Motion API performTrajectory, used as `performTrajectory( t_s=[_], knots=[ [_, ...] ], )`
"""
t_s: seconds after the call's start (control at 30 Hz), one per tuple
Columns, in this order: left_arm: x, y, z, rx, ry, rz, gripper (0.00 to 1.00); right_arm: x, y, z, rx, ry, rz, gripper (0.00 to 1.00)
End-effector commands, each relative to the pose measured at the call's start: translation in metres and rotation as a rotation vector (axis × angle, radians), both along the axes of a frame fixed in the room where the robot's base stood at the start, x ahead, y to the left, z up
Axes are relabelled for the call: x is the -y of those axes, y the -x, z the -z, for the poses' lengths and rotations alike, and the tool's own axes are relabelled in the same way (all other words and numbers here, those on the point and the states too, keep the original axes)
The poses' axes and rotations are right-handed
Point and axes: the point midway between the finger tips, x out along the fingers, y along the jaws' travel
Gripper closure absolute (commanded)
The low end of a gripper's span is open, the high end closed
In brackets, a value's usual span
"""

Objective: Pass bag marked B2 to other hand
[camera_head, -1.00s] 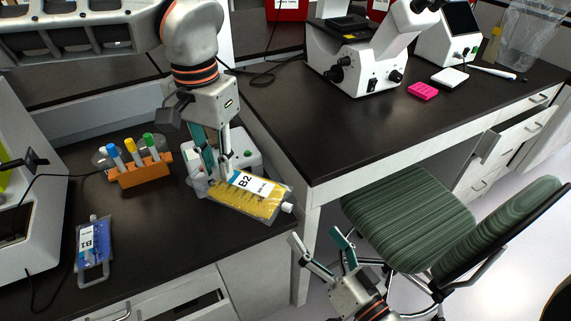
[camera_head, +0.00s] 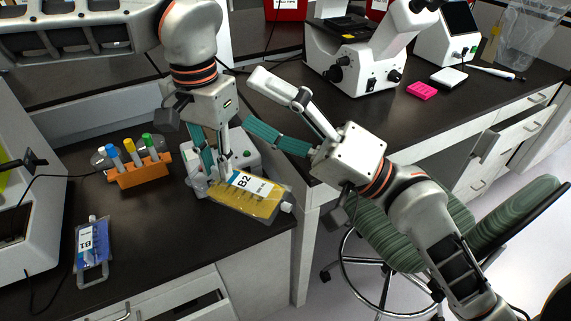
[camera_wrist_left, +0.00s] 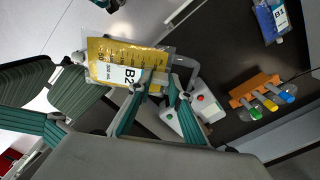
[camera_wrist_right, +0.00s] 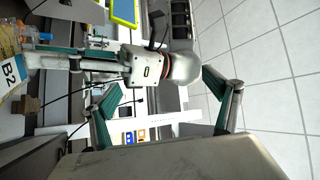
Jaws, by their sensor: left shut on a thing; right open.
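The yellow bag marked B2 (camera_head: 250,194) has a white and blue label and hangs tilted over the dark bench near its front edge. My left gripper (camera_head: 222,172) is shut on the bag's label end; the bag also shows between its fingers in the left wrist view (camera_wrist_left: 112,58). My right gripper (camera_head: 250,103) is open and empty, up and right of the bag, with its fingers spread toward the left arm. In the right wrist view the bag (camera_wrist_right: 12,78) shows at the left edge, outside the right fingers.
A blue bag marked B1 (camera_head: 93,245) lies on the bench at left. An orange rack (camera_head: 142,172) with capped tubes stands near it. A white device (camera_head: 245,155) is behind the held bag. A microscope (camera_head: 365,65) stands on the right bench, and a green chair (camera_head: 400,235) below.

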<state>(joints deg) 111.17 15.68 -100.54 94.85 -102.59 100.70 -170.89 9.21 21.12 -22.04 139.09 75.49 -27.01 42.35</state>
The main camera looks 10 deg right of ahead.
Motion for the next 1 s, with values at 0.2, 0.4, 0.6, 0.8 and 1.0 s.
performTrajectory(
  t_s=[0.2,0.4,0.6,0.8,1.0],
  knots=[
    [0.0,0.0,-0.001,0.001,0.001,0.0,1.0,-0.033,0.06,-0.044,0.058,0.134,-0.273,0.12],
    [0.0,0.0,-0.001,0.001,0.001,0.0,1.0,-0.061,0.087,-0.006,0.157,0.482,-0.36,0.12],
    [0.0,0.0,-0.001,0.001,0.001,0.0,1.0,-0.057,0.088,0.041,0.254,0.846,-0.362,0.12],
    [0.0,0.0,-0.001,0.001,0.001,0.0,1.0,-0.024,0.066,0.076,0.33,1.192,-0.294,0.12],
    [0.0,0.0,-0.001,0.001,0.001,0.0,1.0,0.013,0.04,0.089,0.374,1.429,-0.207,0.12]
  ],
)
